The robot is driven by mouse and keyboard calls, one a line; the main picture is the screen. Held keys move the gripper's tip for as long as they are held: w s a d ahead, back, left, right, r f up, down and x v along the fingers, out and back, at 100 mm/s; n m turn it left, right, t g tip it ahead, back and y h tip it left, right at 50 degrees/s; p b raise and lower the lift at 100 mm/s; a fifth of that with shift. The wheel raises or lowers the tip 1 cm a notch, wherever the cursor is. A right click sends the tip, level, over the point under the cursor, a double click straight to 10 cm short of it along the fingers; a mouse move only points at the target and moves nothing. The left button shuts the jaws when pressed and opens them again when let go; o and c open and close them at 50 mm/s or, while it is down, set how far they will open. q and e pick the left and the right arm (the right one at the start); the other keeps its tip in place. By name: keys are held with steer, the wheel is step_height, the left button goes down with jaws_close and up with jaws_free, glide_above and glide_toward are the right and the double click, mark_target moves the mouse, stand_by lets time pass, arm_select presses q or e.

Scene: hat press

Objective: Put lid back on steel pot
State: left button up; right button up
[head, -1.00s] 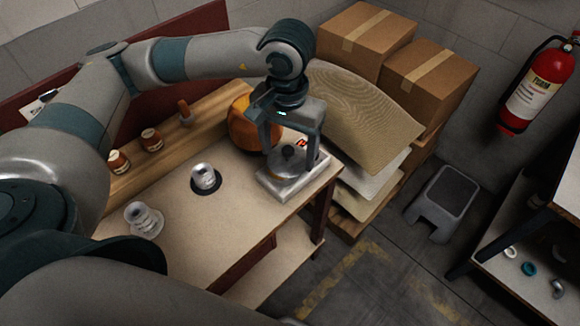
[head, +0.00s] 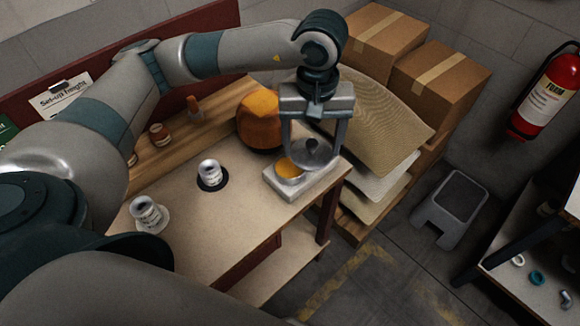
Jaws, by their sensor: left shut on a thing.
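My left gripper (head: 314,148) is over the right end of the workbench, fingers pointing down. It is shut on a round grey metal lid (head: 316,157), which hangs between its fingers above a pale block-like stand. A small steel pot (head: 209,174), silvery with a pale label, stands upright on a dark round mat to the left of the gripper. The lid is apart from this pot. A similar metal container (head: 146,211) stands on a light round base further left. My right gripper is not in view.
The pale stand (head: 304,188) has an orange disc (head: 289,167) on top. An orange rounded object (head: 259,121) sits behind it. The bench top (head: 215,235) is clear in front of the pot.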

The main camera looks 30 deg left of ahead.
mark_target(325, 150)
arm_select(q)
steer(key=n, duration=0.1)
steer(key=w+d+n, duration=0.1)
steer(key=shift+d+n, duration=0.1)
steer(key=shift+n, duration=0.3)
steer(key=n, duration=0.1)
steer(key=w+d+n+b, duration=0.1)
steer(key=shift+r+n, duration=0.1)
steer(key=shift+n, duration=0.3)
steer(key=d+n, duration=0.1)
steer(key=n, duration=0.1)
steer(key=w+d+n, duration=0.1)
steer(key=n, duration=0.1)
steer(key=w+d+n, duration=0.1)
steer(key=n, duration=0.2)
steer(key=shift+r+b, duration=0.35)
steer(key=shift+b, duration=0.05)
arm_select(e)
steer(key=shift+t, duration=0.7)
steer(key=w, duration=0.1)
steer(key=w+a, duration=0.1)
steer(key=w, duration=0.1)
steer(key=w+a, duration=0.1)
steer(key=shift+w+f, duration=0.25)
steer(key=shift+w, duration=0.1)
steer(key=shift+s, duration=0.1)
arm_select(q)
steer(key=shift+a, duration=0.1)
